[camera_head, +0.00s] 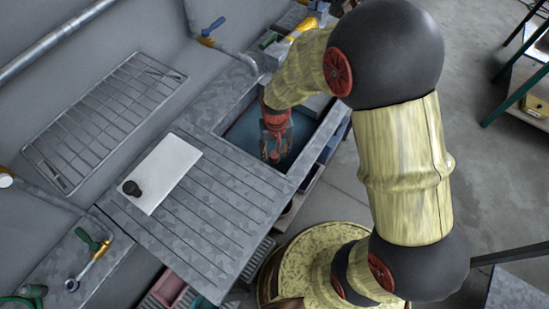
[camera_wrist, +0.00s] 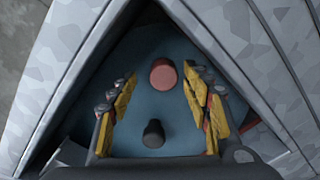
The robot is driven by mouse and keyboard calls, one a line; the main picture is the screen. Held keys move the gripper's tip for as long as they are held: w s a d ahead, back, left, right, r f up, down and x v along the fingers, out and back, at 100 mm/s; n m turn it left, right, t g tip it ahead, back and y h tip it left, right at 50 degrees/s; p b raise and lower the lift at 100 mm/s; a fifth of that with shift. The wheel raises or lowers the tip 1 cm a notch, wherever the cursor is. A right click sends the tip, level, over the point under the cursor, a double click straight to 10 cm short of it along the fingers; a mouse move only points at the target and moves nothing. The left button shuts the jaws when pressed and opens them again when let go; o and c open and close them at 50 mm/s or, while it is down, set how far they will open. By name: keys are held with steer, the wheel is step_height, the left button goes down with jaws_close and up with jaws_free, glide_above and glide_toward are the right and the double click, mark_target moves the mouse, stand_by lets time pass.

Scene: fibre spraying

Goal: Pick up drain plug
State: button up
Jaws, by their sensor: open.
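My gripper (camera_head: 271,157) points down into the grey metal sink (camera_head: 302,119). In the wrist view its yellow fingers (camera_wrist: 158,82) are spread apart with nothing between them. Below them on the blue sink floor are a dull red round piece (camera_wrist: 163,75), seen between the fingertips, and a dark upright cylinder (camera_wrist: 153,134) closer to the gripper's palm. I cannot tell for sure which of these is the drain plug. The height of the fingers above the floor is not clear. In the head view my gripper hides part of the sink floor.
Sink walls stand close around the gripper. Left of the sink, a ribbed drainboard (camera_head: 220,215) carries a white board (camera_head: 170,170) with a small black object (camera_head: 131,188) on it. A wire rack (camera_head: 105,120) is on the wall. A tap (camera_head: 212,27) is behind the sink.

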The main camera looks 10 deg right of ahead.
steer(key=f, duration=0.1)
steer(key=f+b, duration=0.1)
steer(key=f, duration=0.2)
steer(key=shift+a+f+b, duration=0.3)
steer(key=shift+f+b, duration=0.05)
steer(key=shift+b, duration=0.05)
steer(key=shift+s, duration=0.1)
steer(key=shift+r, duration=0.1)
steer(key=shift+c, duration=0.7)
steer(key=c, duration=1.1)
jaws_close()
